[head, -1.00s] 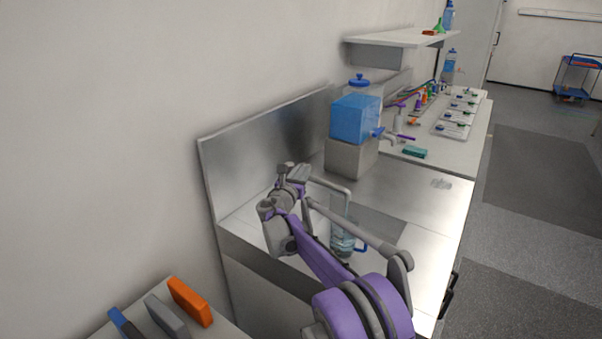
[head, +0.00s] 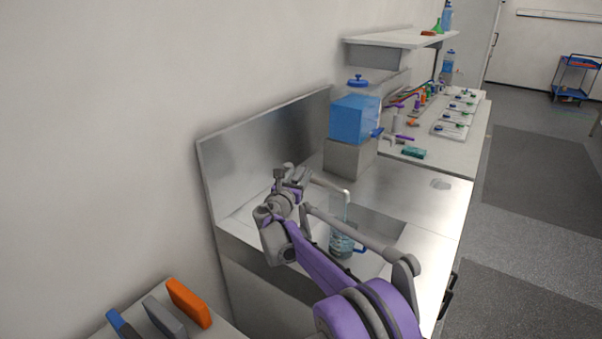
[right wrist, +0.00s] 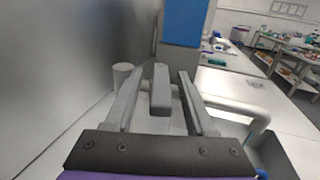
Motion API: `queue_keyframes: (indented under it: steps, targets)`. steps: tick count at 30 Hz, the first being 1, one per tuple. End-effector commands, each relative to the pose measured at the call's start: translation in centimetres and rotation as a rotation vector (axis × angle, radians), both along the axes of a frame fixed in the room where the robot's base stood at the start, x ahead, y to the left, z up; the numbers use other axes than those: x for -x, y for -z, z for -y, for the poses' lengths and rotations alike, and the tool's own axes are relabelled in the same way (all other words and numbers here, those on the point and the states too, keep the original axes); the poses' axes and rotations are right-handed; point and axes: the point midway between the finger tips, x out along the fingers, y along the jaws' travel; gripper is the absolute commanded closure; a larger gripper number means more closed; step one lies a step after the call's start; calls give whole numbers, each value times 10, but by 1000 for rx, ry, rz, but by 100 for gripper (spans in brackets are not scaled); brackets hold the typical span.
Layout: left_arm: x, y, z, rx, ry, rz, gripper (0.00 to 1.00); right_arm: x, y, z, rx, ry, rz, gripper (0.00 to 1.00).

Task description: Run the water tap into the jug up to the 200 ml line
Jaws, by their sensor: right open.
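The grey water tap's spout (head: 332,186) reaches over the sink in the head view; it also shows in the right wrist view (right wrist: 238,106). The clear jug (head: 342,242) with a blue handle stands upright under the spout outlet. Its lower part looks bluish, but its lines and exact level are too small to read. My right gripper (head: 287,178) is at the tap's top. In the right wrist view, its fingers (right wrist: 158,98) are open, one on each side of the grey tap lever (right wrist: 160,88), with gaps visible. My left gripper is not in view.
A blue-filled water container (head: 355,118) with its own tap stands on a grey block (head: 350,157) behind the sink. A metal splashback (head: 265,150) rises at the left. The steel counter (head: 430,215) right of the sink is mostly clear. Orange, grey and blue blocks lie lower left.

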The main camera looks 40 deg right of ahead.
Motion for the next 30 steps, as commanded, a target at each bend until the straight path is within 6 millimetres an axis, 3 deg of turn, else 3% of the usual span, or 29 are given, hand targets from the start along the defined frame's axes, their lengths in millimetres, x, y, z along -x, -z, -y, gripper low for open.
queue_keyframes:
  steps: [6,12,17,30]
  targets:
    - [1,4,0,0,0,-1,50,24,0,-40,-1,-3,-1,45]
    - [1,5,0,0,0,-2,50,42,0,-66,1,-1,-1,45]
    - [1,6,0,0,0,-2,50,47,0,-74,1,-1,-1,45]
    - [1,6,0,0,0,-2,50,48,0,-74,1,1,-1,45]
